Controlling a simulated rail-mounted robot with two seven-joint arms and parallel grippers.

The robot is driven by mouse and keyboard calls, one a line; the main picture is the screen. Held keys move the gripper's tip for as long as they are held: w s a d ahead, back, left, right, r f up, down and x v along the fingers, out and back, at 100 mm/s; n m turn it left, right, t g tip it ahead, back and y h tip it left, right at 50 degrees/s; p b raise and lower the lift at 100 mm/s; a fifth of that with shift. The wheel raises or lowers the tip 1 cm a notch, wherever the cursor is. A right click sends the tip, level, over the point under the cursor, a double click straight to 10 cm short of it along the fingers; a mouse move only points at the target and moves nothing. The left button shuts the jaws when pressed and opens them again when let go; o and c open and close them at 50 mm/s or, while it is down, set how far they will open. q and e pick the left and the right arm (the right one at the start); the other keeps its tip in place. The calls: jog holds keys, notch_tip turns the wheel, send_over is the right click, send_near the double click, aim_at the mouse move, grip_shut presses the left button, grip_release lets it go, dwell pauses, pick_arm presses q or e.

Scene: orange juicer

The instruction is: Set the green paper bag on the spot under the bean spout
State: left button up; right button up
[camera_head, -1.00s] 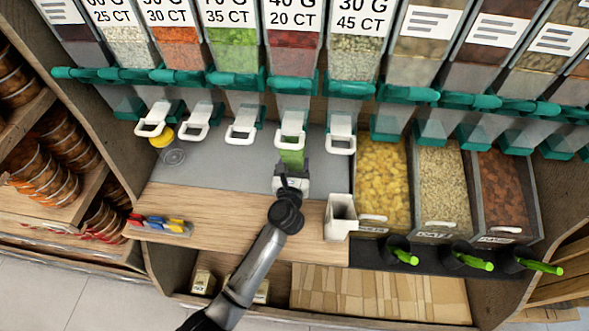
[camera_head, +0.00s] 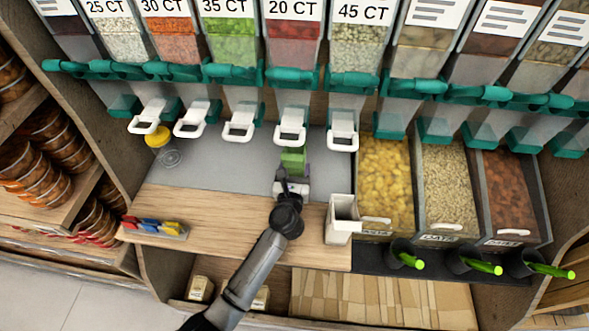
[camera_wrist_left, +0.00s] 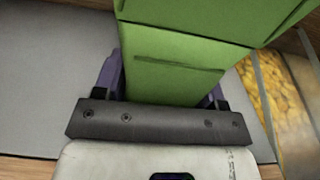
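The green paper bag (camera_head: 293,161) is upright over the grey counter strip, just in front of and below the white-handled spout (camera_head: 291,131) of the "20 CT" dispenser. I cannot tell whether its base touches the counter. In the left wrist view the bag (camera_wrist_left: 180,70) fills the space between the purple fingers. My left gripper (camera_head: 291,186) is shut on it from the front. The gripper hides part of the bag's lower front. My right gripper is not in view.
A white open container (camera_head: 342,222) stands right of my gripper. A yellow-lidded jar (camera_head: 162,149) is at the counter's left, and a small tray of coloured clips (camera_head: 155,228) lies on the front board. Food bins (camera_head: 385,185) bound the right. The counter left of the bag is clear.

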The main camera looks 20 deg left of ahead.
pick_arm(q)
jog(key=o, duration=0.4)
jog(key=shift+r, duration=0.2)
jog(key=p+v, duration=0.2)
jog(key=v, duration=0.9)
jog(key=shift+f, duration=0.1)
jog(key=shift+s+d, duration=0.15)
jog(key=shift+s, duration=0.35)
